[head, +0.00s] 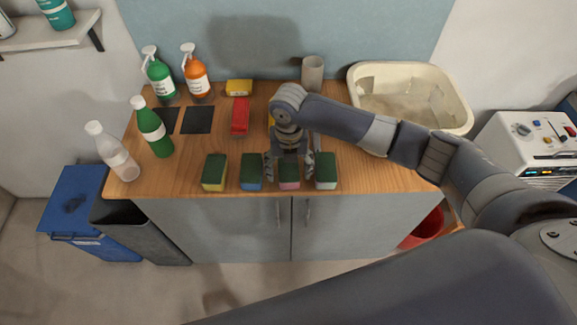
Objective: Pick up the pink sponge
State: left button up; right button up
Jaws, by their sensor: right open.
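The pink sponge (289,184) has a dark green top and stands near the front edge of the wooden counter (170,184). It is third from the left in a row of sponges. My right gripper (289,168) reaches down over it, open, with one finger on either side of the sponge. The gripper partly covers its back and top. I cannot tell whether the fingers touch it. My left gripper is not in view.
A blue sponge (251,184) stands close on the left and a pale grey one (326,184) close on the right. A yellow sponge (213,185) is farther left. Bottles stand at the left. A red object (240,116) lies behind. A cream basin (455,115) is at right.

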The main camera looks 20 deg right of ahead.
aim_at(288, 168)
jog(key=shift+f, duration=0.3)
jog(key=c, duration=0.8)
jog(key=shift+r, duration=0.1)
notch_tip(288, 168, up, 9)
jog(key=b, duration=0.2)
jog(key=shift+w+b, duration=0.1)
jog(key=shift+b, duration=0.3)
jog(key=shift+r, duration=0.5)
